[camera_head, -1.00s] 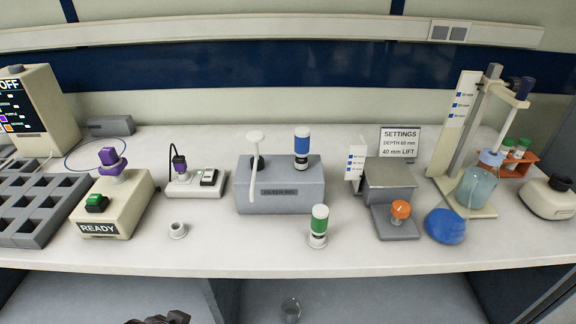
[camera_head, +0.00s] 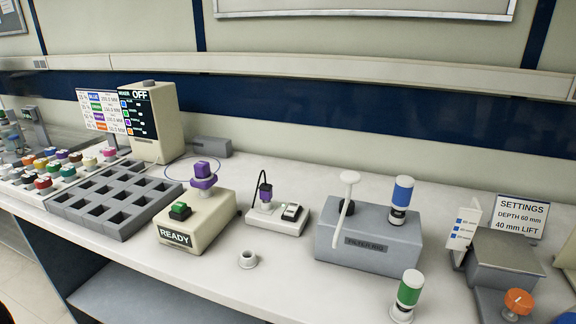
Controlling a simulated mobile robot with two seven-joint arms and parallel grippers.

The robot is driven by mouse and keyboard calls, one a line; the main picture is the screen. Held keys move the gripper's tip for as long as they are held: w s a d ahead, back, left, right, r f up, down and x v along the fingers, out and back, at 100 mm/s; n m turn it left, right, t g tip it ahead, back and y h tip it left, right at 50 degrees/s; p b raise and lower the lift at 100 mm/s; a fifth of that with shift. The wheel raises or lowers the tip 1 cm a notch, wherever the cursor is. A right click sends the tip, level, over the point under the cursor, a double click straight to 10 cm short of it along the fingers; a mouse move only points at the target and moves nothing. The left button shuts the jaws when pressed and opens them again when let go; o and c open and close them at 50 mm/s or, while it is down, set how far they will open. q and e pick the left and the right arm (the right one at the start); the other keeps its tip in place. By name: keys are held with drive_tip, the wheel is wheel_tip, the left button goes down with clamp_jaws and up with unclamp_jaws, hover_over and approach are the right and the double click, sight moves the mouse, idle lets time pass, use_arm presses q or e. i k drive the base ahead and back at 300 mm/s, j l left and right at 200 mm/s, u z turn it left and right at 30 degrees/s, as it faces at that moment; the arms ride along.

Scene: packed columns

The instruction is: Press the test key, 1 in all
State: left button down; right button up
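A beige box (camera_head: 205,232) with a READY label (camera_head: 174,236) stands left of the middle of the bench. A green key (camera_head: 180,210) on a dark base sits on its top. A purple-capped piece (camera_head: 203,174) stands in a purple holder at the back of that box. Right of it is a small white unit (camera_head: 272,226) with a dark-framed switch or display (camera_head: 291,211) and a purple-topped probe (camera_head: 265,194) on a black cable. No lettering marks which one is the test key. Neither of my grippers is in view.
A grey rack with empty square wells (camera_head: 118,222) and a tray of coloured caps (camera_head: 28,187) lie left. A display reading OFF (camera_head: 141,112) stands behind. A grey filter rig (camera_head: 367,243) stands right. A small white ring (camera_head: 247,260) and a green-banded vial (camera_head: 407,295) stand near the front edge.

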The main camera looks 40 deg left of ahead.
sight(178, 207)
drive_tip(key=u, duration=1.8)
